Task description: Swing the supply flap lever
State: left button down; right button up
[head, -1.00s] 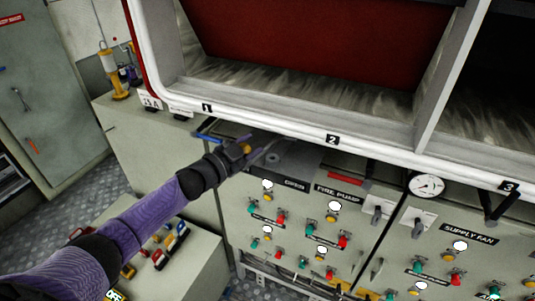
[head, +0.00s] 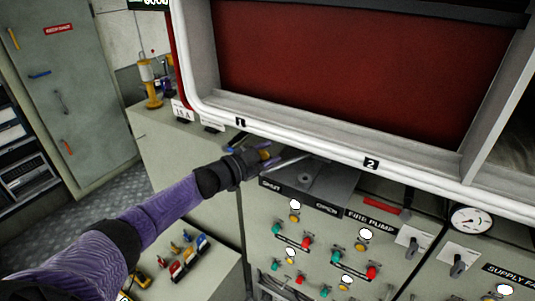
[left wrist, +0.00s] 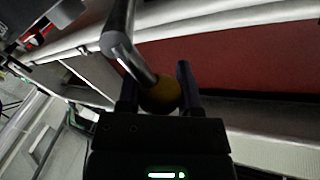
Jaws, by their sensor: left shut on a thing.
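The supply flap lever is a grey metal rod (head: 290,160) above a dark plate (head: 322,187) marked SHUT on its left and OPEN on its right, on top of the control cabinet. The rod lies on the SHUT side. My left gripper (head: 265,152) is at the rod's outer end. In the left wrist view, a yellowish ball knob (left wrist: 160,97) on the rod (left wrist: 125,45) sits between the fingers, and the gripper is shut on it. The fingers partly hide the knob. My right gripper is in neither view.
A white window frame (head: 300,137) runs just above and behind the lever. Below is a panel of coloured buttons (head: 305,243), with a round gauge (head: 471,219) to the right. A yellow device (head: 150,82) stands on the left counter.

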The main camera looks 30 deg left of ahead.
pick_arm(q)
jog(key=shift+a+r, duration=0.1)
jog(key=shift+r, duration=0.05)
jog(key=shift+c, duration=1.3)
grip_release()
jog(key=shift+w, duration=0.15)
jog(key=shift+s+a+f, duration=0.1)
jog(key=shift+s+f, duration=0.1)
jog(key=shift+s, duration=0.2)
jog(key=v, duration=0.9)
jog(key=shift+s+r, duration=0.1)
jog(key=shift+r, duration=0.05)
